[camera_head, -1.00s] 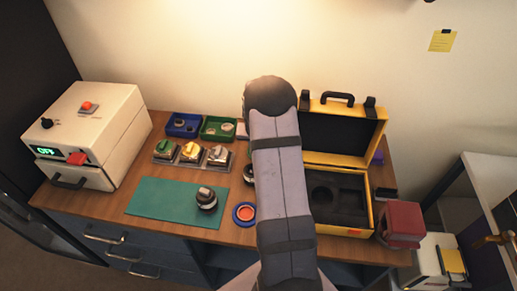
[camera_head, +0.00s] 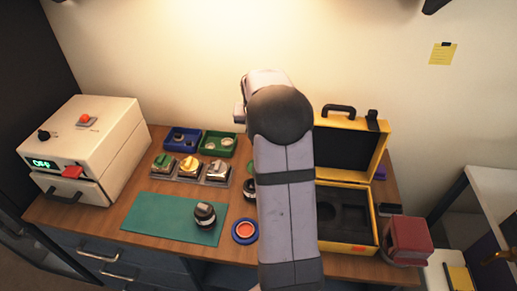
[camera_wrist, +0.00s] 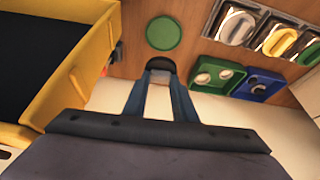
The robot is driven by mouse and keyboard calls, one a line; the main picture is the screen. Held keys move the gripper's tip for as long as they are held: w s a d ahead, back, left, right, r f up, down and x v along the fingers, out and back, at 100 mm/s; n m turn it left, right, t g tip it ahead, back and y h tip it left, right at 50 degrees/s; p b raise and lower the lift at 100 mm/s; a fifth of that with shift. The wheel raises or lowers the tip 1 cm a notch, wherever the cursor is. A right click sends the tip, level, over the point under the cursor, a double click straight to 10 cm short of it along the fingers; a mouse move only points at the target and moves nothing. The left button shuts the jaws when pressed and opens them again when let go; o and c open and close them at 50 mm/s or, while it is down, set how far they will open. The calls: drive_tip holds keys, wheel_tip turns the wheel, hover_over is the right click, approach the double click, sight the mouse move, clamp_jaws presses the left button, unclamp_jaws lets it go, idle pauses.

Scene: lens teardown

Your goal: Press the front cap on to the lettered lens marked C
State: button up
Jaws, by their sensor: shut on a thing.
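My gripper (camera_wrist: 160,80) is shut on a small dark rounded thing (camera_wrist: 160,64) at its fingertips in the wrist view. It may be the front cap, but its face is hidden. In the head view my arm hides the gripper. A dark lens (camera_head: 205,214) stands on the green mat (camera_head: 150,216). Another dark lens (camera_head: 250,188) stands right of the mat, partly behind my arm. No letter is readable on either, so I cannot tell which is C.
A green disc (camera_wrist: 163,33) lies beyond the fingertips. The open yellow case (camera_head: 350,246) stands right of my arm. A blue ring dish (camera_head: 245,231), blue bin (camera_head: 182,139), green bin (camera_head: 217,144) and a row of knobbed blocks (camera_head: 190,168) stand left. A white machine (camera_head: 85,150) is far left.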

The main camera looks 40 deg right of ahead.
drive_tip(key=shift+r, duration=2.7)
drive_tip(key=s+r+p, duration=0.4)
drive_tip(key=r+p, duration=0.1)
drive_tip(key=s+a+f+n+t+y+p, duration=0.1)
drive_tip(key=s+a+f+n+y, duration=0.1)
drive_tip(key=s+a+f+n, duration=0.3)
drive_tip(key=shift+s+a+f+n+p, duration=0.2)
drive_tip(key=shift+a+f+n+p, duration=0.25)
drive_tip(key=shift+a+f, duration=1.65)
drive_tip(key=shift+d+f, duration=0.2)
drive_tip(key=shift+f, duration=0.1)
